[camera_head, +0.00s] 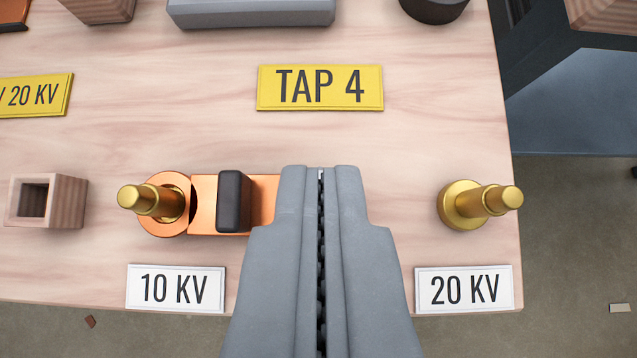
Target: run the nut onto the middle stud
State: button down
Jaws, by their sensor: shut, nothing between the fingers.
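My gripper (320,172) is shut and empty, low in the middle of the view, between two brass studs. The left brass stud (150,201) rises through the round end of a copper link (204,220), behind the white 10 KV label. The link has a black handle (235,200) and runs right until my gripper hides it. The right brass stud (488,201) stands on a round brass base behind the 20 KV label. No middle stud shows; my gripper covers the area between the two. I cannot make out a nut in this view.
A yellow TAP 4 plate (320,87) lies behind my gripper. A hollow wooden block (62,203) sits at the left. A grey box (250,10) and a dark round thing (435,9) stand at the back. The wooden table (440,130) ends at the right.

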jog(key=shift+r, duration=0.1)
jog(key=c, duration=1.6)
grip_release()
jog(key=shift+c, duration=0.2)
jog(key=shift+s, duration=0.1)
jog(key=s+r+t, duration=0.4)
jog(key=s+r, duration=1.3)
jog(key=s, duration=0.3)
jog(key=s+r+t, duration=0.4)
jog(key=s+r, duration=1.2)
jog(key=s, duration=0.4)
jog(key=shift+s+r, duration=0.35)
